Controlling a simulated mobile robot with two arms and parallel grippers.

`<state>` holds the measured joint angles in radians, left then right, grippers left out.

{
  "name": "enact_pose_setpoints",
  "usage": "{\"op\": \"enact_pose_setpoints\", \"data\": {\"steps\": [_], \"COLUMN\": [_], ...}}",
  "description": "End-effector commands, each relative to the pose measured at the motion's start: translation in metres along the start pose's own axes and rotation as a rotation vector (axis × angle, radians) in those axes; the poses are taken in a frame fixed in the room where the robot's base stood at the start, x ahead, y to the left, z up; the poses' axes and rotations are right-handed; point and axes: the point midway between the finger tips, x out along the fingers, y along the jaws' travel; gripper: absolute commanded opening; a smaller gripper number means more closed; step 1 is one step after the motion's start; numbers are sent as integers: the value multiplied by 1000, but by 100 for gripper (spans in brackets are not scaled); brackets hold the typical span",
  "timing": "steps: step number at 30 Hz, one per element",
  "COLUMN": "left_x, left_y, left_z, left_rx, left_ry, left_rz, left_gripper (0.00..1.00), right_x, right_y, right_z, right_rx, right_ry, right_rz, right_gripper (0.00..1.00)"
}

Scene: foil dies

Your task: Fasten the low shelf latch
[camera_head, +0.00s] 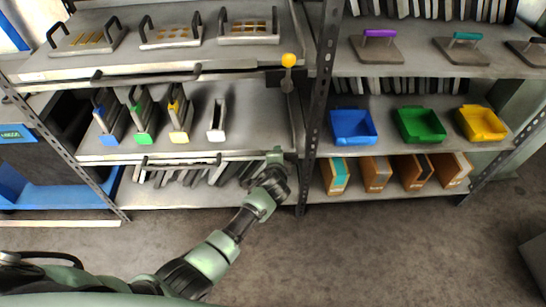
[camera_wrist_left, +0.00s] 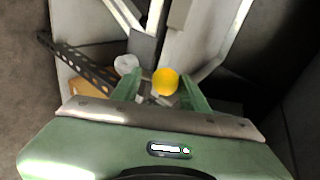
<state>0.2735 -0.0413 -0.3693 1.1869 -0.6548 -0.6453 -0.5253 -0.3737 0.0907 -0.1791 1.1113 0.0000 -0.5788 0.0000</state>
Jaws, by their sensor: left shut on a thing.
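My left gripper (camera_head: 275,156) reaches to the front edge of the middle shelf (camera_head: 100,157), beside the central upright. In the left wrist view, its green fingers (camera_wrist_left: 161,92) are on both sides of a yellow ball knob (camera_wrist_left: 166,82), and the gripper is shut on it. In the head view, my gripper hides this low knob and most of its latch. Another latch with a yellow ball knob (camera_head: 288,60) is on the upper shelf edge, with its knob pointing up. My right gripper is not in view.
A pull bar (camera_head: 180,162) runs along the shelf edge left of my gripper. A perforated upright (camera_head: 318,100) stands just right of it. Blue (camera_head: 353,126), green (camera_head: 420,125) and yellow (camera_head: 482,123) bins sit on the right rack. The floor in front is clear.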

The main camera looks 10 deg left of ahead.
Motion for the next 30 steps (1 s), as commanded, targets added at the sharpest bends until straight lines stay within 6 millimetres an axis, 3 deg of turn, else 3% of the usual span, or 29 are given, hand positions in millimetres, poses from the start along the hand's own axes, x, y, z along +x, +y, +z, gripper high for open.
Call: {"op": "enact_pose_setpoints", "data": {"steps": [1,12,30], "left_x": [0,1,1], "left_y": [-4,-3,-3], "left_z": [-10,-23,-24], "left_rx": [24,168,202], "left_ry": [-6,-102,-124], "left_rz": [-5,5,6], "left_gripper": [0,0,0], "right_x": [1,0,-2], "right_y": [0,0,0], "right_z": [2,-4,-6], "right_rx": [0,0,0], "right_ry": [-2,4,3], "right_rz": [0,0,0], "right_gripper": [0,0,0]}}
